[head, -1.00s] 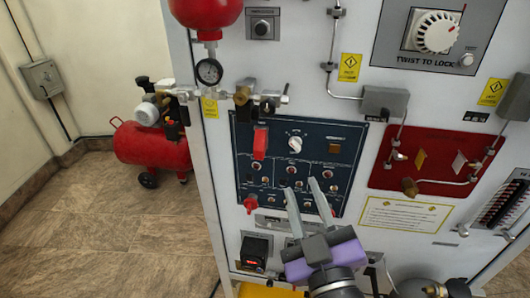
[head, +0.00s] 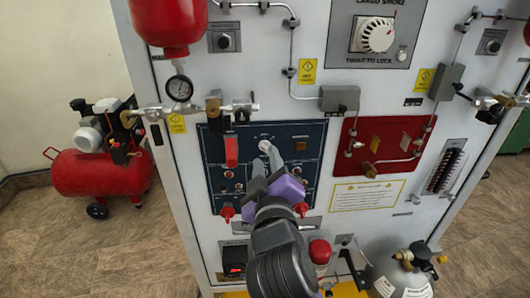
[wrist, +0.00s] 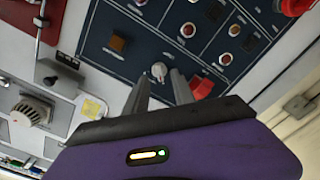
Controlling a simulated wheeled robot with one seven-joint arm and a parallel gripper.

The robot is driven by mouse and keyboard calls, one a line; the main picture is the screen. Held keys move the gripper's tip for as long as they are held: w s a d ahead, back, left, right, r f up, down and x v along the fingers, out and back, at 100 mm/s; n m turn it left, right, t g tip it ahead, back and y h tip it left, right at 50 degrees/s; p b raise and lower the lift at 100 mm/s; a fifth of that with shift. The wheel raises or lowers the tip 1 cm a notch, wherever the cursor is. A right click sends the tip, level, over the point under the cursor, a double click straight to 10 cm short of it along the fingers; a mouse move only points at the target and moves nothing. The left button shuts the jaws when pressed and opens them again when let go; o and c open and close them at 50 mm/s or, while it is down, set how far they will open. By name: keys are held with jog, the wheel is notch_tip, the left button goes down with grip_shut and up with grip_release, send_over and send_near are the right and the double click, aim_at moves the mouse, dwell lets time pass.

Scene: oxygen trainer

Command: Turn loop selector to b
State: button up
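The selector knob (head: 265,145) is a small white knob on the dark blue panel (head: 310,140). Its markings are too small to read, so I cannot tell its setting. It also shows in the wrist view (wrist: 158,70), just beyond and between my fingertips. My gripper (head: 267,160) has purple sides and two grey fingers pointing at the panel. In the wrist view my gripper (wrist: 161,78) is open, with a gap between the fingers. I cannot tell whether either finger touches the knob. My arm hides the lower middle of the panel.
A red switch cover (head: 231,152) sits left of the knob and an amber square (head: 300,143) right of it. Red knobs (head: 227,212) stick out lower down. A red panel (head: 382,147) is to the right. A gas cylinder (head: 400,280) stands lower right, a red compressor (head: 98,172) left.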

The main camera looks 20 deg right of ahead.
aim_at(265, 148)
jog(key=shift+x, duration=1.3)
grip_shut()
